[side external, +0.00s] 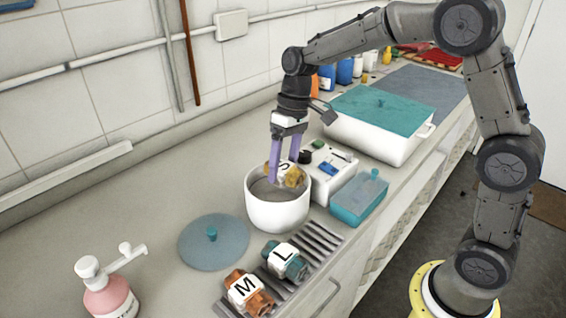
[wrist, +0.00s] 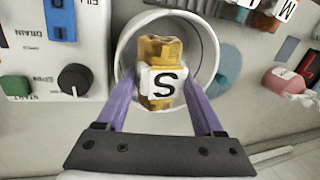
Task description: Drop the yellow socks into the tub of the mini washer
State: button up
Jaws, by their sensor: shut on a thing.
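The yellow socks (side external: 292,176) are a rolled bundle with a white band marked S. My gripper (side external: 284,178) is shut on them and holds them over the mouth of the white round tub (side external: 277,214). In the wrist view the yellow socks (wrist: 160,52) sit between my purple fingers, with the tub's rim (wrist: 212,45) around them. The mini washer's control panel (side external: 330,168) with knob and buttons is beside the tub. Whether the bundle's lower end is below the rim is hard to tell.
A round blue-grey lid (side external: 214,244) lies left of the tub. Teal L socks (side external: 286,262) and orange M socks (side external: 247,291) lie on a ribbed rack in front. A teal box (side external: 358,198) and a large lidded white bin (side external: 380,130) stand right and behind. A pink pump bottle (side external: 110,290) is front left.

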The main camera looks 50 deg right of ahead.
jog(key=o, duration=1.4)
jog(key=shift+c, duration=0.2)
jog(key=v, duration=1.3)
jog(key=shift+r, duration=0.4)
jog(key=shift+d+r, duration=0.1)
jog(key=s+r+t, duration=0.3)
jog(key=s+r, duration=0.2)
jog(key=s, duration=0.8)
jog(key=s+d+f+m+t+h, duration=0.1)
jog(key=s+d+f+t+h, duration=0.1)
jog(key=s+f, duration=0.9)
jog(key=shift+s+d+f+t+h, duration=0.25)
jog(key=shift+s+f+t+h, duration=0.1)
jog(key=shift+f+t+h, duration=0.05)
